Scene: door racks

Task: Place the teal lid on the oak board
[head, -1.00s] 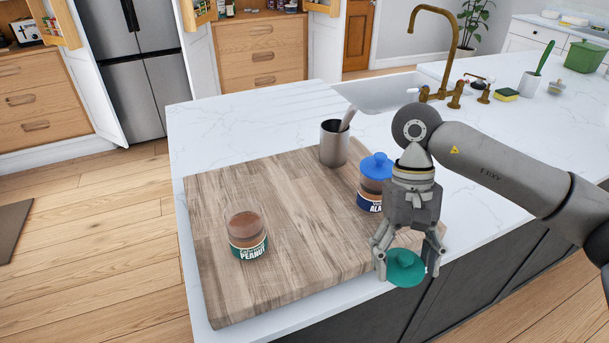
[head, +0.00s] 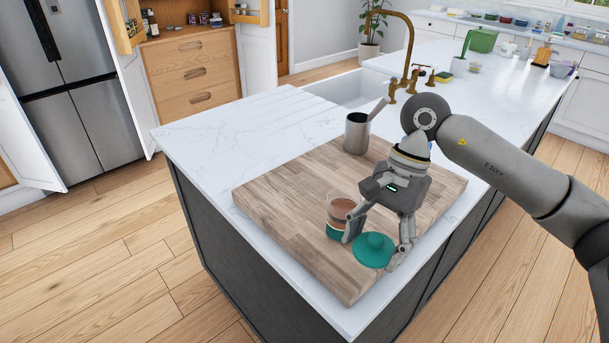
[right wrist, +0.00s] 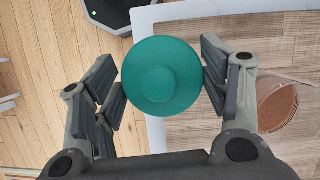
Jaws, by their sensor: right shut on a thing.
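The teal lid (head: 373,251) is a round disc with a knob on top. My right gripper (head: 376,246) is shut on it, a finger at either side, pointing down. In the right wrist view the lid (right wrist: 161,77) is between the fingers (right wrist: 161,82), level with the counter's edge in the picture. The oak board (head: 285,215) lies flat on the counter; part of it (right wrist: 225,134) shows right of the lid there. In the head view the lid appears over the board's front part; its height above it is hard to tell. My left gripper is out of view.
An open peanut jar (head: 341,209) stands on the board close by the lid, partly hidden by a finger; it also shows in the wrist view (right wrist: 278,103). A grey metal cup (head: 356,135) stands at the board's back. White counter (head: 230,130) is clear at left.

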